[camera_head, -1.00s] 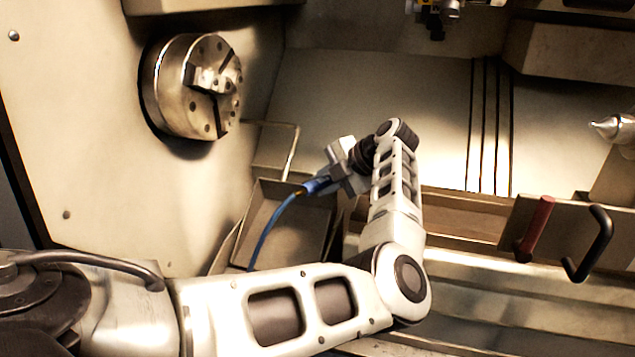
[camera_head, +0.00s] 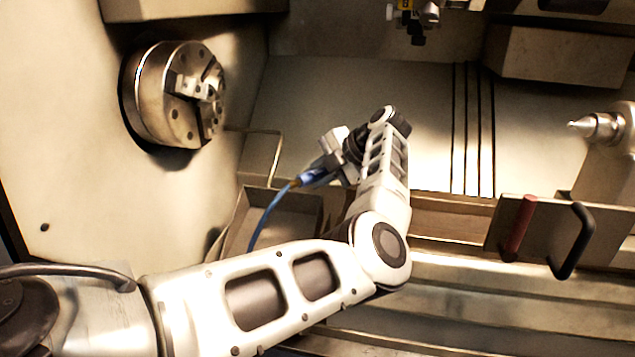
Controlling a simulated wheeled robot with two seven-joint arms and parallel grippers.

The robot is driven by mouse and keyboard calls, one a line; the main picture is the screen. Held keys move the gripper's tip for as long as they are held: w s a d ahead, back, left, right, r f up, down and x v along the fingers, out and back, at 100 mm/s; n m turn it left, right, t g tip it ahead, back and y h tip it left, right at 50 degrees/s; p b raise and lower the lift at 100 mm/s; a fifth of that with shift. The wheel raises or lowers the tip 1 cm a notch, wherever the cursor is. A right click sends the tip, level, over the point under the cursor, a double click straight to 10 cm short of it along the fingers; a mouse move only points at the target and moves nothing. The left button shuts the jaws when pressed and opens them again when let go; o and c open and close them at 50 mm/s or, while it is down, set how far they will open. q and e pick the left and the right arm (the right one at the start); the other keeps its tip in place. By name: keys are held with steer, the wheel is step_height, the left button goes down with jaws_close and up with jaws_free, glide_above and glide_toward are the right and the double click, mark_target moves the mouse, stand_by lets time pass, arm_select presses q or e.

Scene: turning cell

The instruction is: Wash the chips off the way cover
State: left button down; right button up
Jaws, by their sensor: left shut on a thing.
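My left gripper (camera_head: 334,146) is inside the machine, in front of the back wall, with its arm reaching in from the lower left. It is shut on a blue-ended wash nozzle (camera_head: 312,177), whose blue hose hangs down to the lower left. The fingers are small and partly hidden by the wrist. The way cover (camera_head: 420,95) looks to be the broad sloped metal sheet behind the gripper, with dark parallel seams at its right. I cannot make out chips on it. No water stream shows. My right gripper is not in view.
A three-jaw chuck (camera_head: 178,95) stands out from the left wall. A tailstock centre (camera_head: 597,126) points in from the right. A tool turret (camera_head: 418,15) hangs at the top. A plate with a red handle (camera_head: 518,228) and a black handle (camera_head: 572,240) stands at lower right. An open bin (camera_head: 285,205) lies below the gripper.

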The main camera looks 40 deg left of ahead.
arm_select(q)
steer(key=shift+w+a+r, duration=0.3)
steer(key=shift+w+r, duration=0.3)
steer(key=shift+w+a+r, duration=0.3)
steer(key=shift+w+r, duration=0.25)
steer(key=shift+w+a+r+b, duration=0.2)
steer(key=shift+w+r+b, duration=0.1)
steer(key=shift+w+r, duration=0.15)
steer(key=shift+s+a, duration=0.1)
steer(key=shift+a, duration=0.05)
steer(key=s+a+p, duration=0.4)
steer(key=s+a, duration=0.2)
steer(key=a, duration=0.6)
steer(key=shift+a+p, duration=0.2)
steer(key=shift+p, duration=0.15)
stand_by(0.4)
stand_by(0.5)
steer(key=c, duration=1.9)
jaws_free()
